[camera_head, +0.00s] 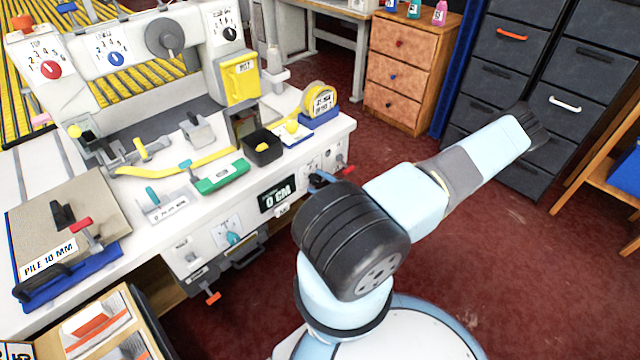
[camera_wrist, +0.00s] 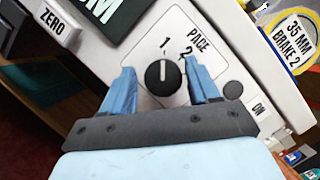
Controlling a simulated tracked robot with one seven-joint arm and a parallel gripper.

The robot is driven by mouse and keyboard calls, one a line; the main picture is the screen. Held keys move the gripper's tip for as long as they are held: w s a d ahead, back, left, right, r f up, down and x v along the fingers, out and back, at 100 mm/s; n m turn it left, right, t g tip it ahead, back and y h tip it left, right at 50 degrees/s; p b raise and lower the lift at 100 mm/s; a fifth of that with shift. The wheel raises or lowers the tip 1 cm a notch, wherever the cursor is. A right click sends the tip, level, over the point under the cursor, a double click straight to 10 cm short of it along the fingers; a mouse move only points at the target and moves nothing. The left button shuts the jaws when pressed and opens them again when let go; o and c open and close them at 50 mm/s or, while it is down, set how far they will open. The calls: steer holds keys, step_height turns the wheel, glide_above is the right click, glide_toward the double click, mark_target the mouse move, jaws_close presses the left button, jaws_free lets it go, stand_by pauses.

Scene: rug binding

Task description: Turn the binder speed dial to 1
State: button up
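The speed dial is a round black knob (camera_wrist: 163,77) with a white pointer line, on a white plate marked PACE, in the wrist view. The numerals 1 and 2 are printed beside it. Its pointer is toward the 1, straight up in the picture. My gripper (camera_wrist: 162,82) has its two blue fingers apart, one on each side of the knob. A gap shows between each finger and the knob; nothing is held. In the head view my arm largely hides the gripper and the dial cannot be made out clearly.
Left of the dial are a ZERO button (camera_wrist: 54,25) and a dark CM display (camera_wrist: 115,12). Right of it are a round dark button (camera_wrist: 233,89) marked ON and a yellow 35 MM BRAKE 2 roll (camera_wrist: 297,32). A wooden drawer cabinet (camera_head: 402,72) stands behind. Red floor lies open between.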

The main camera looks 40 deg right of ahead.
steer(key=shift+o, duration=0.5)
steer(key=v, duration=1.3)
steer(key=shift+s+d, duration=0.15)
steer(key=shift+s, duration=0.2)
steer(key=w+a+r+n+g, duration=0.35)
steer(key=r+n+g, duration=0.2)
steer(key=r, duration=0.45)
steer(key=w+a+r+n+g, duration=0.3)
steer(key=a+r+n+g, duration=0.15)
steer(key=r+g, duration=0.4)
steer(key=w+a+r+n+g, duration=0.3)
steer(key=a+r+n+g, duration=0.15)
steer(key=r, duration=0.65)
steer(key=s+a+r+n+t+h, duration=0.2)
steer(key=s+a+r+h, duration=0.2)
steer(key=a+r, duration=0.4)
steer(key=s+a+r+n+t+h, duration=0.3)
steer(key=a+r, duration=0.5)
steer(key=r, duration=0.7)
steer(key=shift+s+h, duration=0.7)
steer(key=shift+s, duration=0.55)
